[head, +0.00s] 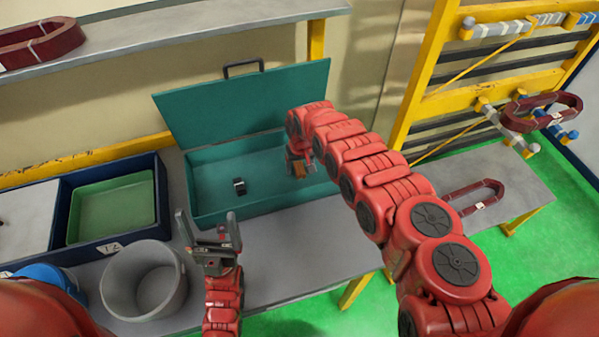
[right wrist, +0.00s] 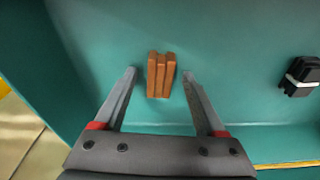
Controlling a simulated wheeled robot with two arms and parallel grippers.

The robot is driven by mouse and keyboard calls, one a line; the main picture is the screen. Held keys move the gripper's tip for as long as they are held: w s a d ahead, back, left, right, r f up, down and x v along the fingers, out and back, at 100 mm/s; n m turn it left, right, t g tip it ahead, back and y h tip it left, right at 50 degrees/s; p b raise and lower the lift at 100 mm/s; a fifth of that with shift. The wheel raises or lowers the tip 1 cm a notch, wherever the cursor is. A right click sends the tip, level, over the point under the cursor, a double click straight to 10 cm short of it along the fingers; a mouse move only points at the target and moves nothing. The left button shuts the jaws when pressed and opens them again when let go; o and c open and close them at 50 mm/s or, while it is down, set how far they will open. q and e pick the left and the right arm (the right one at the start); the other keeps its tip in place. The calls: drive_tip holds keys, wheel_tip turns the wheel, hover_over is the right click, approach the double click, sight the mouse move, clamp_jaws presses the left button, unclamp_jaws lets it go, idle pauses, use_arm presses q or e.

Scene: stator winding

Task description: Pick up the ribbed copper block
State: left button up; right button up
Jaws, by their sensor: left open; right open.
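The ribbed copper block (right wrist: 161,75) is orange-brown with grooves along its length. It lies on the floor of the open teal toolbox (head: 207,204). In the right wrist view my right gripper (right wrist: 159,74) is open, with a fingertip on each side of the block and a gap on both sides. No contact shows. In the head view the right gripper (head: 298,163) hangs inside the toolbox at its right end, and it largely hides the block. My left gripper (head: 207,216) is open and empty, pointing up in front of the toolbox.
A small black part with a pale band (head: 239,186) lies in the toolbox left of the block. The toolbox walls and raised lid (head: 240,105) surround the right gripper. A grey bucket (head: 145,282) and a green tray (head: 110,207) stand left; the grey bench (head: 300,250) is clear in front.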

clamp_jaws()
drive_tip(key=shift+r, duration=0.1)
idle(0.3)
